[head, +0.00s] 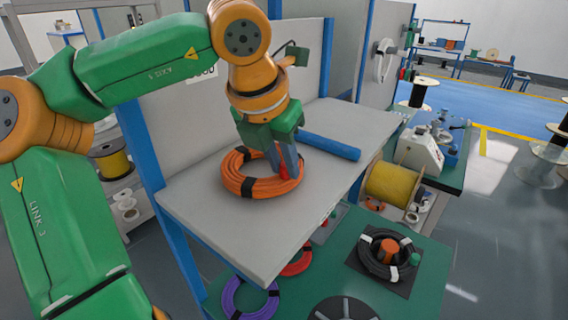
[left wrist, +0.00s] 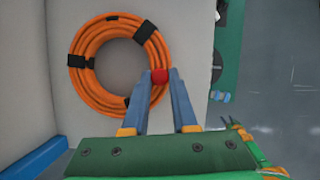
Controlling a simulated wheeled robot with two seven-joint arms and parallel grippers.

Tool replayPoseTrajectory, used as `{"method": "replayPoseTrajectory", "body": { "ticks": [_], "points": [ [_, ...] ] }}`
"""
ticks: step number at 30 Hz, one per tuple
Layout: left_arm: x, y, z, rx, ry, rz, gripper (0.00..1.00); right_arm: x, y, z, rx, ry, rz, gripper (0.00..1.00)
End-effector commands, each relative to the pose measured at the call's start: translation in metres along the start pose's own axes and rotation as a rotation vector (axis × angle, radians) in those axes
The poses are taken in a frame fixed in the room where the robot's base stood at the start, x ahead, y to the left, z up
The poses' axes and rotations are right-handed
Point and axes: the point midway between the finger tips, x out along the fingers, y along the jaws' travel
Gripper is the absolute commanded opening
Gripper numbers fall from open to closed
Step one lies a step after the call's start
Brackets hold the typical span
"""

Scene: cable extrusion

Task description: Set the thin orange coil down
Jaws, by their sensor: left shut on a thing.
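The orange coil (head: 236,185), bound with black bands, is on the grey tabletop (head: 262,232), lying flat. I cannot tell whether a small gap is under it. My left gripper (head: 284,174) reaches down onto the coil's right side. In the left wrist view, the coil (left wrist: 88,84) shows as a ring left of the fingers. The fingers hide a little of the rim. My right gripper is not in view.
A blue cylinder (head: 330,146) lies on the tabletop behind the coil. The front of the tabletop is clear. Below are a purple coil (head: 250,299), a red coil (head: 298,262) and a black coil (head: 386,262). A yellow spool (head: 393,186) stands right. A grey panel (head: 300,75) rises behind.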

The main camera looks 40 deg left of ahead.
Motion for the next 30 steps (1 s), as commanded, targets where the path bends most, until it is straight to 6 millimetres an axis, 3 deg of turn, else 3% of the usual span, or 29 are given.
{"method": "replayPoseTrajectory", "body": {
  "ticks": [10, 11, 14, 25, 30],
  "points": [
    [0.006, 0.0, -0.002, 0.0, -0.003, 0.001, 0.0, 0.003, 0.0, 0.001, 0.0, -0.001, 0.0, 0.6],
    [0.006, 0.0, -0.002, 0.0, -0.002, 0.0, 0.31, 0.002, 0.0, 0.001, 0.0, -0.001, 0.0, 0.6],
    [0.005, 0.0, -0.002, 0.0, -0.001, 0.0, 0.56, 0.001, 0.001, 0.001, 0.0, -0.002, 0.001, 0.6],
    [-0.002, 0.0, -0.001, -0.002, -0.003, 0.002, 0.56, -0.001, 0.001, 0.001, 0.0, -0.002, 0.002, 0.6],
    [-0.039, 0.0, 0.0, -0.004, -0.008, 0.002, 0.56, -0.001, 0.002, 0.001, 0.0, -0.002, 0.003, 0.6]
  ]
}}
